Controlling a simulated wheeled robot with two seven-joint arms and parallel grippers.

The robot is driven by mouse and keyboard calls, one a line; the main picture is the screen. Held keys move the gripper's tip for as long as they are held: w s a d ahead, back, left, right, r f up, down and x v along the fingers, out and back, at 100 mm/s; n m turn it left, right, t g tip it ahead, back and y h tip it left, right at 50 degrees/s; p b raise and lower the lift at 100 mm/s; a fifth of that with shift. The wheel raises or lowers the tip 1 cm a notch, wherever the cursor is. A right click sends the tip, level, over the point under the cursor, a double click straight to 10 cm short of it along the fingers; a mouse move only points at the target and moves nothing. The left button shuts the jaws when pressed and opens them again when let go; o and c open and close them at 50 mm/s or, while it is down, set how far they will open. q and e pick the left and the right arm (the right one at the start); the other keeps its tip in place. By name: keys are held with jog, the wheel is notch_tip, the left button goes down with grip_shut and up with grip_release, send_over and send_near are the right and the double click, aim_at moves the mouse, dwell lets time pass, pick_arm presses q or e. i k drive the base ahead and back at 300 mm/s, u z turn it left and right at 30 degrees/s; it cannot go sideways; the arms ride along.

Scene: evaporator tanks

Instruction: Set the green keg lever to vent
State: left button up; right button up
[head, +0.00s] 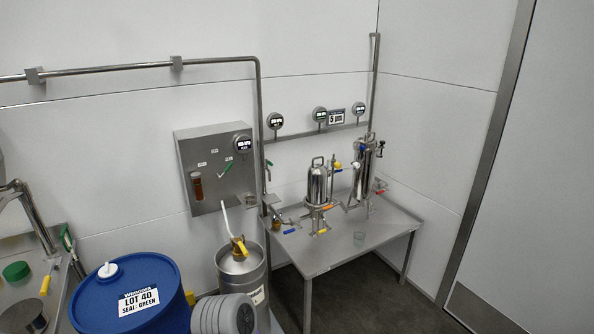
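A steel wall panel (188,150) hangs left of the vertical pipe. A green lever (227,169) on its face slants from lower left to upper right. Small white labels sit above and beside it, too small to read, so I cannot tell which one marks vent. Another small green handle (269,163) is on the pipe right of the panel. A steel keg (242,279) stands below the panel, with a yellow handle (240,246) and a white hose (226,220) at its top. I cannot tell which green handle belongs to the keg. Neither gripper shows.
A blue drum (165,306) labelled "LOT 40 SEAL: GREEN" and a grey ribbed object (222,315) stand in front of the panel. A steel table (345,250) with filter housings is to the right. A counter (20,290) is at left. The floor at right is clear.

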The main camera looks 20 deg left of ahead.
aim_at(230, 165)
jog(key=z, duration=0.2)
jog(key=i, duration=1)
jog(key=u, duration=1)
jog(key=i, duration=1)
jog(key=u, duration=1.15)
